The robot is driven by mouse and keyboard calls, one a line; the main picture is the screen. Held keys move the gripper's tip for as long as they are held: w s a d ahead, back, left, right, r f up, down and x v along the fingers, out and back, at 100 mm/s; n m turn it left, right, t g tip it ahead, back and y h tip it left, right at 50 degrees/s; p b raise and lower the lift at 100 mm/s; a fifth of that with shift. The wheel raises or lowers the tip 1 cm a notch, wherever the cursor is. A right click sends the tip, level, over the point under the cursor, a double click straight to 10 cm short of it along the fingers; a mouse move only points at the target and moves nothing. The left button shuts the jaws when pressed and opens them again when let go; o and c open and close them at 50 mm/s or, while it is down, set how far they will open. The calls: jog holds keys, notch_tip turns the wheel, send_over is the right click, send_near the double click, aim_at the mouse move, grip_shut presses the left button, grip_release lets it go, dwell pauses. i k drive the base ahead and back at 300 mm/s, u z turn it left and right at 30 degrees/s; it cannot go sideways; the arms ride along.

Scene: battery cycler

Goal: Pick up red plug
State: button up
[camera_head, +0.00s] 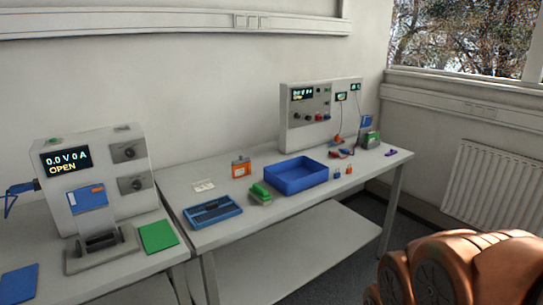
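Two small red-orange pieces, the left one (337,172) and the right one (349,169), stand on the right-hand table just right of the blue tray. They are too small for me to tell whether either is the red plug. Another small red-orange piece (338,138) sits at the foot of the rear instrument, by a hanging cable. A dark red and blue piece (345,152) lies in front of it. My orange arm fills the lower right corner, in front of the table. My gripper is not in view.
The blue tray (298,190) looks empty. A green block (260,192), a blue device (213,210) and an orange box (241,168) stand left of it. The rear instrument (306,117) backs the right-hand table. A display unit (98,177) stands on the left table.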

aim_at(334, 154)
jog(key=z, duration=0.25)
jog(key=i, duration=1.55)
jog(key=z, duration=0.25)
